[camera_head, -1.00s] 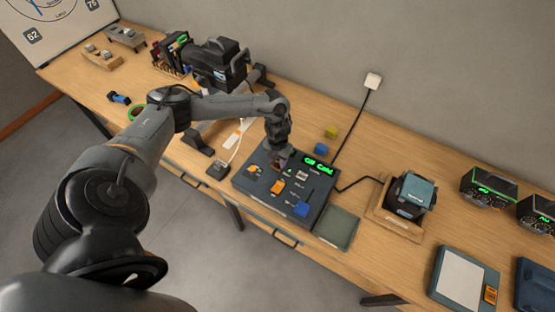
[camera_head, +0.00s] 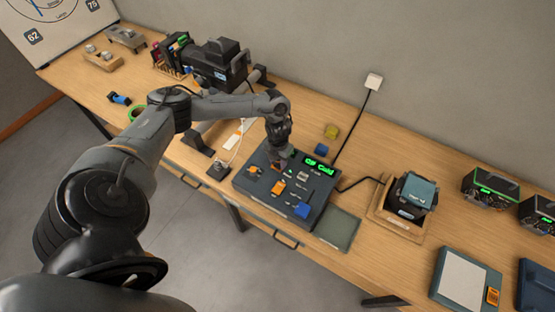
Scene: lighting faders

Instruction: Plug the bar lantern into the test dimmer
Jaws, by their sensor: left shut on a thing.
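The test dimmer is a dark box (camera_head: 262,198) on the bench with a green lit display (camera_head: 319,166), orange and blue controls and small sliders. My left gripper (camera_head: 279,162) points down over the box's far left part, close to its top. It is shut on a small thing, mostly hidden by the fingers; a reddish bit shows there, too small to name. A black lantern (camera_head: 216,66) lies at the back left; I cannot tell if it is the bar lantern. A small dark block (camera_head: 217,170) with a pale cable sits left of the dimmer. My right gripper is not in view.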

